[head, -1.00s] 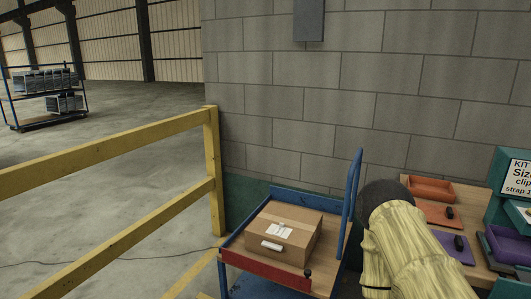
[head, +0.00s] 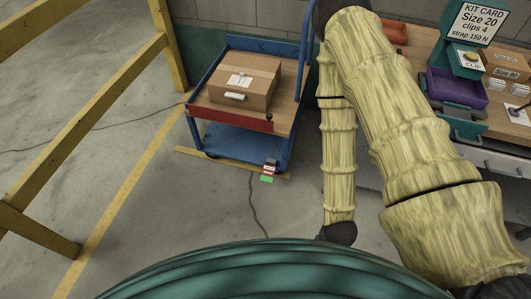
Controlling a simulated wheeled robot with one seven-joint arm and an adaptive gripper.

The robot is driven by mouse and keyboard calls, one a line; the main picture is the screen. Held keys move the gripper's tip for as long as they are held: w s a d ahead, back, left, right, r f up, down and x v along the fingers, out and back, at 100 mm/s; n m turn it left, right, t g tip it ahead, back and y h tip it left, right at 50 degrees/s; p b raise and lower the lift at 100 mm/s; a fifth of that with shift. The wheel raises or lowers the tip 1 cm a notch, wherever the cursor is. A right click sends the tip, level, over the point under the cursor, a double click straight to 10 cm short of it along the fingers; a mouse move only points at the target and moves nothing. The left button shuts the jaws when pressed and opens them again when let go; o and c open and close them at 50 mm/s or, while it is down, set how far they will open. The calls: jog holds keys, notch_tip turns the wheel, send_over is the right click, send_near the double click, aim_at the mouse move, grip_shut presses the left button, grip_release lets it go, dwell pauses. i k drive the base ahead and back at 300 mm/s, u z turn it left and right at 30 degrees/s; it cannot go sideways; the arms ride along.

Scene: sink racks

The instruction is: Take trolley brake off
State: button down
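The trolley (head: 204,92) stands against the wall, with blue frame, wooden deck and a red bar across its front. A small black, red and white piece (head: 269,166) sits low at its front right corner, with a green patch on its near side. It looks like the brake pedal; I cannot tell its setting. My arm rises on the right, bends at the top of the view and its thinner part points down, right of the trolley. It ends in a dark joint beside my green body. My gripper's fingers do not show.
A cardboard box (head: 256,92) rests on the trolley deck. A yellow railing (head: 90,115) stands at left. A workbench (head: 500,125) with a purple tray (head: 455,88) and a kit card (head: 476,22) is at right. A dark cable crosses the floor; floor before the trolley is otherwise open.

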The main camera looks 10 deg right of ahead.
aim_at(268, 171)
jog(key=k, duration=0.5)
jog(key=u, duration=1.35)
jog(key=i, duration=1.15)
jog(key=z, duration=2.2)
